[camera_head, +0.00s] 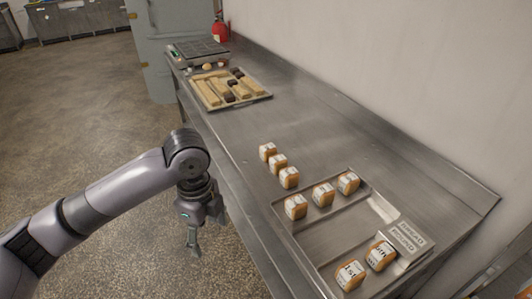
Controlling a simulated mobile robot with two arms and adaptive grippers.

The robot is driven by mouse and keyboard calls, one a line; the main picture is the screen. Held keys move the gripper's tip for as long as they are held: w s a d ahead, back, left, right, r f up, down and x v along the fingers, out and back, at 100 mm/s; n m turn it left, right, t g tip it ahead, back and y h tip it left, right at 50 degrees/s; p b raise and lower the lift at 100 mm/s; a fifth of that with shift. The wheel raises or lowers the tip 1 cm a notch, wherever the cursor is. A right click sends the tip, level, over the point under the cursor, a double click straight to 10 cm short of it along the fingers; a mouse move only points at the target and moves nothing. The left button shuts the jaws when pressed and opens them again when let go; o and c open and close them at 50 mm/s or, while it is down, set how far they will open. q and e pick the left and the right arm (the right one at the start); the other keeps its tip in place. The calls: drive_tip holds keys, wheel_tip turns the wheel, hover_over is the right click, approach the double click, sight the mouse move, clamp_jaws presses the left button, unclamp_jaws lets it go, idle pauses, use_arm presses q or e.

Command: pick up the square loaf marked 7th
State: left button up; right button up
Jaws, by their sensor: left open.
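Several small square loaves with white paper bands are on the steel counter. Three stand in a row outside the tray, at its far left: a far loaf (267,151), a middle loaf (277,163) and a near loaf (289,177). Three more form a row in the tray: a left loaf (296,206), a middle loaf (323,194) and a right loaf (348,182). Two stand at its near end, one reading 1st (350,274) and another loaf (380,254). I cannot tell which is marked 7th. My left gripper (203,232) is open and empty, pointing down beside the counter's left edge.
The metal tray (334,240) carries a plate reading BREAD ROUND (408,239). Farther back lie a wooden tray (250,94) of blocks and a scale (199,51). A red extinguisher (220,31) stands behind. The wall bounds the right; mid-counter is clear.

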drive_tip(key=shift+w, duration=0.2)
drive_tip(key=shift+w, duration=0.25)
